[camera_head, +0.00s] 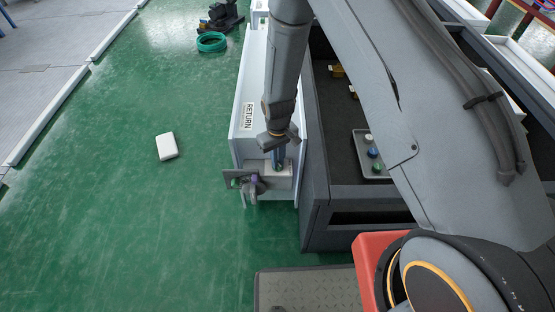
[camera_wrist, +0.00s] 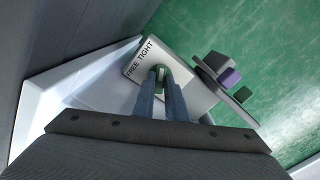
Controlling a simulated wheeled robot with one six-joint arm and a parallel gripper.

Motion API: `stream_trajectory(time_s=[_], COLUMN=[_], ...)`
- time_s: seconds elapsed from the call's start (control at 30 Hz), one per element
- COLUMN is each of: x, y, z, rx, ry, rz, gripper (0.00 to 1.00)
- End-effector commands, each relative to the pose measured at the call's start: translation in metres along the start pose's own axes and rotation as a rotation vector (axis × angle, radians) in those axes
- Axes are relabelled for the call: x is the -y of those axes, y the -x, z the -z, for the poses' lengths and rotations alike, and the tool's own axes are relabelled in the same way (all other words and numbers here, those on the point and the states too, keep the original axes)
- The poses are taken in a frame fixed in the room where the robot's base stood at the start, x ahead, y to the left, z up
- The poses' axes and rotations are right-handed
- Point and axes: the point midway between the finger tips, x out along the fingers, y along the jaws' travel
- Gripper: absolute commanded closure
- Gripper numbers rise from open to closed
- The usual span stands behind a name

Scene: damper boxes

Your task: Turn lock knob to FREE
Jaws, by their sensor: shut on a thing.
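The lock knob (camera_wrist: 160,72) is a small piece mostly hidden between my fingertips. It sits on a light grey block (camera_wrist: 139,67) marked FREE and TIGHT. I cannot tell which word the knob points to. My gripper (camera_wrist: 161,85) is shut on the knob, its two bluish fingers close together. In the head view my gripper (camera_head: 278,157) reaches down onto the block (camera_head: 280,177) at the near end of a white box marked RETURN (camera_head: 248,117). A grey bracket with a purple part (camera_wrist: 230,77) stands beside the block.
A dark cabinet (camera_head: 320,165) stands right of the white box, holding a grey tray (camera_head: 378,173) with small coloured knobs. A white block (camera_head: 167,146) and green hose coil (camera_head: 211,42) lie on the green floor. Free floor lies to the left.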

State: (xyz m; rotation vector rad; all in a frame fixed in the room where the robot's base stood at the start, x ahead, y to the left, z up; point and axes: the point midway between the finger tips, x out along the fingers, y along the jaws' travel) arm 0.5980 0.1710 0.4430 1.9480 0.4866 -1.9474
Motion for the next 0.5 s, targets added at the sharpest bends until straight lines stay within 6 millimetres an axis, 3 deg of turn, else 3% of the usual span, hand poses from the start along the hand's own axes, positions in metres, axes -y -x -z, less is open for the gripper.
stream_trajectory(time_s=[0.27,0.5], x=[0.0,0.0], y=[0.0002,0.0003], z=[-0.0002,-0.0004], rx=[0.001,0.001], ry=[0.046,0.191], rz=[0.0,0.0], gripper=[1.0,1.0])
